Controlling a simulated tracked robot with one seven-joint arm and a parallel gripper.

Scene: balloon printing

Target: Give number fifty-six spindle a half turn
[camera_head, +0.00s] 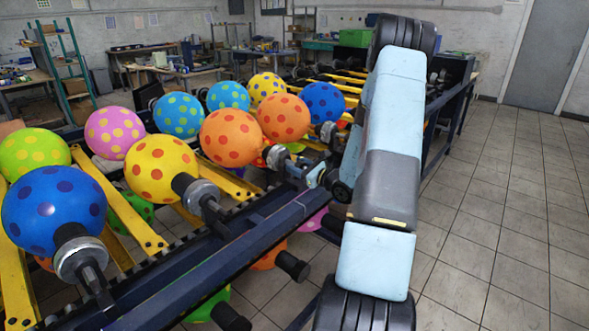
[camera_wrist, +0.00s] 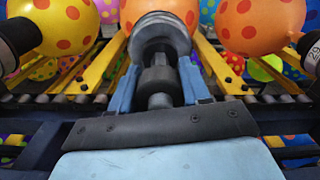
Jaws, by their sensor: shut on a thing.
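In the wrist view, a spindle (camera_wrist: 158,80) with a grey metal collar and a black shaft stands in the middle. My gripper (camera_wrist: 158,88) has its blue fingers on both sides of the shaft and is shut on it. An orange balloon shows behind the collar. I can read no number on this spindle, so I cannot tell whether it is number fifty-six. In the head view, my gripper (camera_head: 316,176) is at the rack's right side, at the spindle (camera_head: 277,157) of an orange dotted balloon (camera_head: 231,137). My arm partly hides this area.
Neighbouring spindles stand close on both sides: one at left (camera_wrist: 18,40) and one at right (camera_wrist: 311,48) with a partly readable mark. A yellow balloon (camera_head: 161,168) and a blue balloon (camera_head: 54,211) sit nearer. Dark rails (camera_head: 215,262) run below. The tiled floor (camera_head: 510,210) at right is clear.

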